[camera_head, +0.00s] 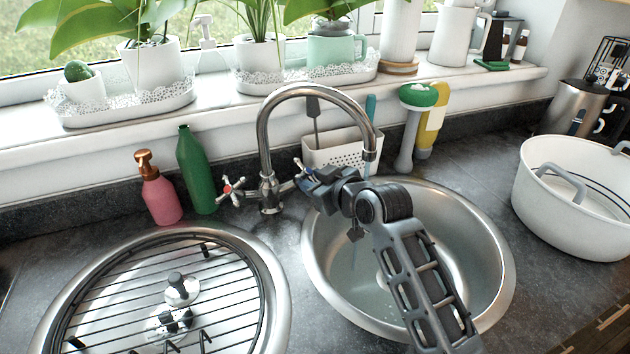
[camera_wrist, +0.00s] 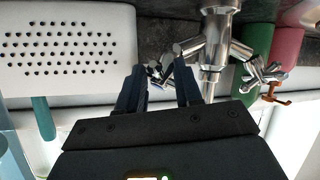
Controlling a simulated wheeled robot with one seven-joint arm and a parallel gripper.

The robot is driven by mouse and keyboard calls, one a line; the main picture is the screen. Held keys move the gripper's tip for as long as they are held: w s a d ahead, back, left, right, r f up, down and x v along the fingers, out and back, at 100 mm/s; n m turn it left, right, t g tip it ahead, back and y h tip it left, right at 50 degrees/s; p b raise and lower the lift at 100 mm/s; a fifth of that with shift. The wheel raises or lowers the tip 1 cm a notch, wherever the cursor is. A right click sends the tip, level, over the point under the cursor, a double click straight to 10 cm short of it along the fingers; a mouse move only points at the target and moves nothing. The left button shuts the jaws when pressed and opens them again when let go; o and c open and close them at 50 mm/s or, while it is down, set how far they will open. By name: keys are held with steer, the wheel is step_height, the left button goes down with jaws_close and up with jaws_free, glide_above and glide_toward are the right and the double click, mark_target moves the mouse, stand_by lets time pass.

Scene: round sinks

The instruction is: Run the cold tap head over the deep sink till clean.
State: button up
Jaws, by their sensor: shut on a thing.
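A chrome mixer tap (camera_head: 264,130) stands between two round sinks, its arched spout ending over the back of the right, open sink (camera_head: 492,285). Its left cross handle (camera_head: 230,191) has a red centre. The cold tap head (camera_head: 299,170), the right cross handle, is partly hidden by my gripper (camera_head: 308,184). In the wrist view, which looks upside down, the fingers of my gripper (camera_wrist: 158,88) close around the cold tap head (camera_wrist: 163,68).
A wire rack (camera_head: 120,290) covers the left sink. A pink pump bottle (camera_head: 160,195) and a green bottle (camera_head: 194,172) stand left of the tap. A white perforated caddy (camera_head: 335,150) stands behind it. A white tub (camera_head: 560,215) stands at right.

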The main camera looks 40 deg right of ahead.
steer(key=shift+w+a+r+m, duration=0.1)
steer(key=shift+m, duration=0.3)
stand_by(0.4)
steer(key=shift+w+a+r+m+g+h, duration=0.1)
steer(key=shift+a+m+g+h, duration=0.05)
steer(key=shift+m+g+h, duration=0.4)
steer(key=shift+a+r+m+g+h, duration=0.15)
steer(key=shift+m+g+h, duration=0.25)
steer(key=shift+m, duration=0.25)
steer(key=shift+w+a+r+m+g+h, duration=0.15)
steer(key=shift+m+g+h, duration=0.15)
steer(key=shift+m+g, duration=0.55)
steer(key=shift+a+m+g+h, duration=0.1)
steer(key=shift+m+g+h, duration=0.15)
steer(key=shift+m+g, duration=0.55)
steer(key=shift+m, duration=0.25)
steer(key=o, duration=1.1)
steer(key=shift+b+v, duration=0.45)
steer(key=shift+v, duration=3.35)
